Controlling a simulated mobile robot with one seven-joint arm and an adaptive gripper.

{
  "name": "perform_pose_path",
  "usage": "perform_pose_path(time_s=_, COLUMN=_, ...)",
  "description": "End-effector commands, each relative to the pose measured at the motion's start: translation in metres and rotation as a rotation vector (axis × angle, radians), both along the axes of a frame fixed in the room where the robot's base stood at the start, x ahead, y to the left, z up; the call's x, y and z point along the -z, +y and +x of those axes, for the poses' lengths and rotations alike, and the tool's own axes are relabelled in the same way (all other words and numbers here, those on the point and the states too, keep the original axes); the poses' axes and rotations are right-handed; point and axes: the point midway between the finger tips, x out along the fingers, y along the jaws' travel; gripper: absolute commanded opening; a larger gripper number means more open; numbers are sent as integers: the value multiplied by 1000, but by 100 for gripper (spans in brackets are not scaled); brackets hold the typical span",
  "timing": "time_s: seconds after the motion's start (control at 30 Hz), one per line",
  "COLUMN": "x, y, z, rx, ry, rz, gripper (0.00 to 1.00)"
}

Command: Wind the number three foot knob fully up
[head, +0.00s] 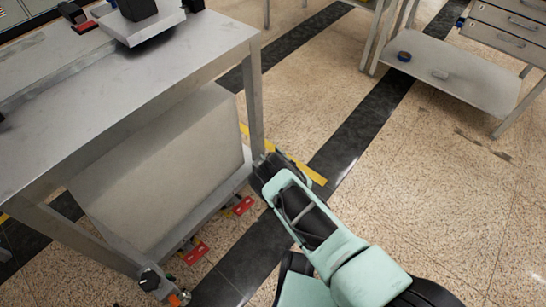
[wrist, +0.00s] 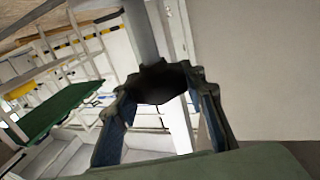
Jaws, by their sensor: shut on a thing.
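A dark lobed foot knob (wrist: 160,85) sits at the end of a grey metal leg (wrist: 143,30) in the wrist view. My gripper (wrist: 163,92) has one finger on each side of the knob and is shut on it. In the head view my gripper (head: 268,168) is low beside the right leg (head: 252,95) of the metal bench (head: 125,100), and it hides the knob there. No number is readable on the knob. Another foot with a black knob (head: 150,280) stands at the near leg, with an orange part beside it.
A large grey box-shaped body (head: 155,175) fills the space under the bench, close to my gripper. Red tags (head: 195,252) lie along its lower edge. A yellow floor strip (head: 312,173) runs past the leg. Open floor (head: 440,190) lies right; another bench shelf (head: 450,75) stands behind.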

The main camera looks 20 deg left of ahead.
Motion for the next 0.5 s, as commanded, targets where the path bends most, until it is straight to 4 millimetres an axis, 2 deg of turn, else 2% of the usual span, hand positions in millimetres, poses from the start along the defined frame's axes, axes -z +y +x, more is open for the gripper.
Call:
perform_pose_path(time_s=0.33, x=0, y=0, z=0, rx=-2, ry=-1, rz=0, gripper=14)
perform_pose_path(time_s=0.37, x=0, y=0, z=0, rx=-2, ry=-1, rz=0, gripper=41)
perform_pose_path(time_s=0.5, x=0, y=0, z=0, rx=-1, ry=-1, rz=0, gripper=56)
